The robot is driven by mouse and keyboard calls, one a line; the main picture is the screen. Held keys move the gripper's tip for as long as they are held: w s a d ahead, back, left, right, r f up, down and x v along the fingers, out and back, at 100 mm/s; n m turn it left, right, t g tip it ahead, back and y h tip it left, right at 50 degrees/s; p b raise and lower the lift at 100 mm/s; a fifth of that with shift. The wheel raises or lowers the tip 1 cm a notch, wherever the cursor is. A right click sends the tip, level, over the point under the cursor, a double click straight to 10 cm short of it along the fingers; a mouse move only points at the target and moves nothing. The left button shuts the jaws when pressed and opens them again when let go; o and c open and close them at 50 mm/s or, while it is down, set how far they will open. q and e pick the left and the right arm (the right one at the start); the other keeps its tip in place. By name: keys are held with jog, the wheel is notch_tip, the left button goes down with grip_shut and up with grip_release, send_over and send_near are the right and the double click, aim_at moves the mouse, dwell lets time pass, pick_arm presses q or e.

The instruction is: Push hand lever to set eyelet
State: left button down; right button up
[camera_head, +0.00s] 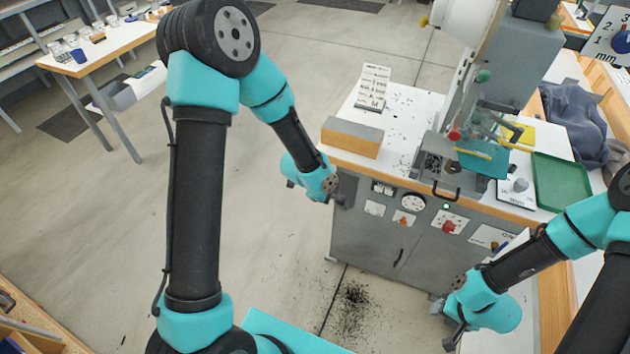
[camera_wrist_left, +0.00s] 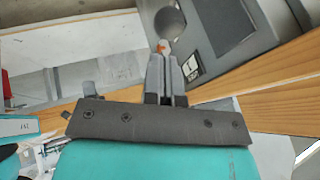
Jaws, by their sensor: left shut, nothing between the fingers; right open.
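The grey eyelet press (camera_head: 440,150) stands on the white-topped workbench at the right of the head view. A red knob (camera_head: 455,134) and a green ball knob (camera_head: 483,76) show on it; I cannot tell which belongs to the hand lever. A teal piece (camera_head: 482,158) sits at its front, hiding part of the press. The eyelet is too small to make out. My left gripper (camera_head: 343,200) is shut and empty in front of the cabinet's left side, apart from the press. Its closed fingers show in the left wrist view (camera_wrist_left: 164,70). My right gripper (camera_head: 445,325) is open and empty, low before the cabinet.
A wooden-sided block (camera_head: 352,138) sits at the bench's front left, with a printed card stand (camera_head: 374,88) behind it. A green tray (camera_head: 561,182) and a blue-grey cloth (camera_head: 575,120) lie to the right. Dark bits litter bench and floor. The floor at left is mostly clear.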

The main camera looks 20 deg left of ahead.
pick_arm(q)
jog(key=v, duration=1)
jog(key=shift+s, duration=0.2)
